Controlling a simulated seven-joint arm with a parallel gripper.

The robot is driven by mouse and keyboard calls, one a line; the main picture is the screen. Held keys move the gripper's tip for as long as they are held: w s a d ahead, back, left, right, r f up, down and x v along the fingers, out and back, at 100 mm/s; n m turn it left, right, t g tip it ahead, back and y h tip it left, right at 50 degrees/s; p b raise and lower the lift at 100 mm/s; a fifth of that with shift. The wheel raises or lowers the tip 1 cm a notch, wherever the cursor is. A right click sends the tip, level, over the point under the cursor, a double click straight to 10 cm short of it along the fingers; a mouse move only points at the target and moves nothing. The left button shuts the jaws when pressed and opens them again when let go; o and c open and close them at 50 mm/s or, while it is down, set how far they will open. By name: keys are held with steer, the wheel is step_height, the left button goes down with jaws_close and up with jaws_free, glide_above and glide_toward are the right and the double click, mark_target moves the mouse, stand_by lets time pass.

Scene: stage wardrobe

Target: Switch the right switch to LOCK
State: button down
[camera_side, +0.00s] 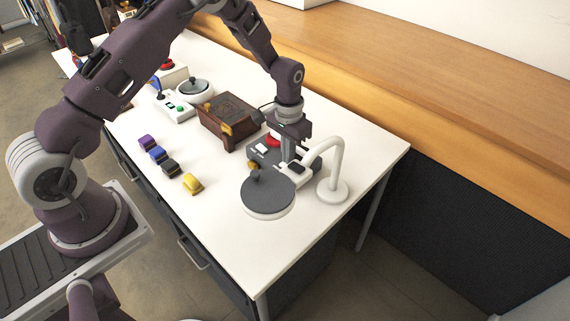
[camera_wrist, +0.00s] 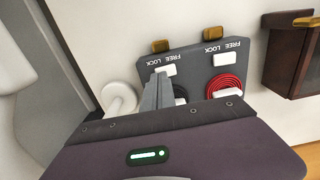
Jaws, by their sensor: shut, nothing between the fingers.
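A dark grey switch panel (camera_wrist: 195,53) shows in the wrist view, with FREE and LOCK labels printed upside down at two places. One white switch (camera_wrist: 223,60) sits above a red coil (camera_wrist: 225,84); another white switch (camera_wrist: 168,70) sits beside my fingers, above a black coil (camera_wrist: 181,92). A brass-coloured block stands at the far edge by each label. My gripper (camera_wrist: 160,82) is shut and empty, its fingertips close to the switch above the black coil; touching cannot be told. In the side view, my gripper (camera_side: 289,155) is down at the panel (camera_side: 277,172) and hides part of it.
A white curved stand (camera_side: 333,190) is close to the right of my gripper. A grey-topped round pan (camera_side: 267,195) stands in front of the panel. A brown wooden box (camera_side: 230,120) is to the left. Several coloured blocks (camera_side: 171,166) lie near the table's front edge.

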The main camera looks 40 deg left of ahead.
steer(key=shift+f, duration=0.9)
stand_by(0.6)
steer(key=shift+r, duration=3.5)
